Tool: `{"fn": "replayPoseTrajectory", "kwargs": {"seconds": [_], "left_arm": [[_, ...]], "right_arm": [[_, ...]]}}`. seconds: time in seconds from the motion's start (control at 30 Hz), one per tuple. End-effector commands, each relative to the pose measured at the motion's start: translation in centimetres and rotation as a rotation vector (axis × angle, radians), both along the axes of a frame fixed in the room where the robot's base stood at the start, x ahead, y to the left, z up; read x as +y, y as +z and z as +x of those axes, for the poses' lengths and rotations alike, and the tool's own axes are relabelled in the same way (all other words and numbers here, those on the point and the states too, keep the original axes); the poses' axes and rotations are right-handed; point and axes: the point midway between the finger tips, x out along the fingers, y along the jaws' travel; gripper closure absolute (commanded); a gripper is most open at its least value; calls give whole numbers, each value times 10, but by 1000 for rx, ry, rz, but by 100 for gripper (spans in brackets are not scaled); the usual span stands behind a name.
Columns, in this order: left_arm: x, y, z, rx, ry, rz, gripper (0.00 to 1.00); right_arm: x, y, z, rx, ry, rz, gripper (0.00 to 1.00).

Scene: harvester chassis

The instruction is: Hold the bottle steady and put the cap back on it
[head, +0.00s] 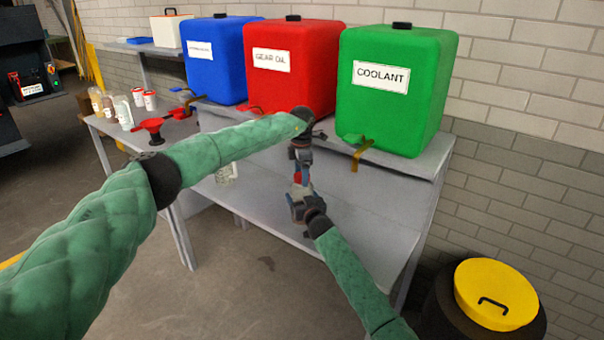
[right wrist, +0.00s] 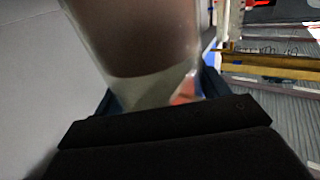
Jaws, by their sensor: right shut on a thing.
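In the right wrist view a clear bottle (right wrist: 145,40) with a brownish upper part fills the middle, close to the camera. My right gripper (right wrist: 160,95) is shut on it. In the head view my right gripper (head: 299,188) is over the table, and the bottle is mostly hidden there. My left gripper (head: 302,162) points down just above the right one. A small red patch (head: 297,178) shows between the two grippers; I cannot tell whether it is the cap. Whether the left fingers are open or shut is too small to see.
The grey table (head: 385,215) is bare at its right. Blue (head: 213,60), red (head: 288,80) and green (head: 390,110) tanks stand on a raised shelf behind. A clear container (head: 226,173) is near the front edge. Red funnel-like parts (head: 152,127) and several small bottles (head: 108,104) are at left.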

Motion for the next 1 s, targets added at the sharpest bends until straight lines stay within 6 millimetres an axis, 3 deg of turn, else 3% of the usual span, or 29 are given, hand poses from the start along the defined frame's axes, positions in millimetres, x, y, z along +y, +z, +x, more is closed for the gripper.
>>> {"fn": "replayPoseTrajectory", "kwargs": {"seconds": [0.27,0.43,1.0], "left_arm": [[-1,0,-1,2,-1,-1,26],[-2,11,-1,1,-1,0,26],[-1,106,0,0,0,0,26]], "right_arm": [[0,-1,0,1,0,1,89],[0,0,0,1,-1,1,89],[0,-1,0,1,-1,0,89]]}}
